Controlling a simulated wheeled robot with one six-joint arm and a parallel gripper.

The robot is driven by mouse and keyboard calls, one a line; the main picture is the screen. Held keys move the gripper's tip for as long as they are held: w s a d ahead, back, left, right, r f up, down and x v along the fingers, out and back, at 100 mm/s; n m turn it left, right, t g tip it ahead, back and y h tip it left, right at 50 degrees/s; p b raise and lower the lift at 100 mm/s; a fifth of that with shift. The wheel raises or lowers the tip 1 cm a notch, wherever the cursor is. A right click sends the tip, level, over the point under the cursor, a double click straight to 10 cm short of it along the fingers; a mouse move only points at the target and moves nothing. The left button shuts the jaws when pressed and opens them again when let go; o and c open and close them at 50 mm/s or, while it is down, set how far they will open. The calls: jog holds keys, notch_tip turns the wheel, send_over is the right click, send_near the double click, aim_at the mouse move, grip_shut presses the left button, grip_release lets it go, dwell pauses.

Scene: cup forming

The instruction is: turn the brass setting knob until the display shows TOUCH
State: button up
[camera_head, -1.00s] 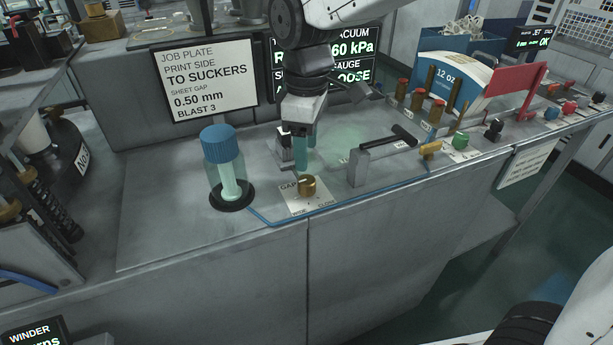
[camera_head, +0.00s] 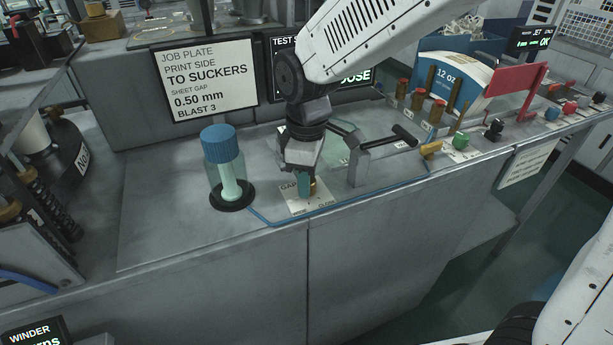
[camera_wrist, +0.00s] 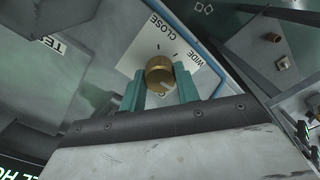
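The brass setting knob (camera_wrist: 160,74) stands on a white dial card (camera_wrist: 150,48) marked WIDE and CLOSE. In the head view the knob (camera_head: 314,187) is partly hidden by my gripper. My gripper (camera_wrist: 160,82) points down at it, with one teal finger on each side of the knob. The fingers are apart and I see no clear grip on the knob. In the head view my gripper (camera_head: 305,190) is low over the card. The display (camera_head: 357,76) behind is mostly covered by my arm; the letters OOSE show on its bottom line.
A blue-capped clear cylinder (camera_head: 222,146) stands left of the knob. A grey bracket with a black-handled lever (camera_head: 385,147) is to the right. A blue tube (camera_head: 345,205) runs along the bench's front edge. A job plate sign (camera_head: 212,80) stands behind.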

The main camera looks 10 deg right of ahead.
jog(key=c, duration=0.3)
jog(key=shift+m, duration=0.3)
jog(key=m, duration=0.3)
jog(key=shift+m, duration=2)
jog(key=shift+r, duration=0.1)
jog(key=o, duration=1)
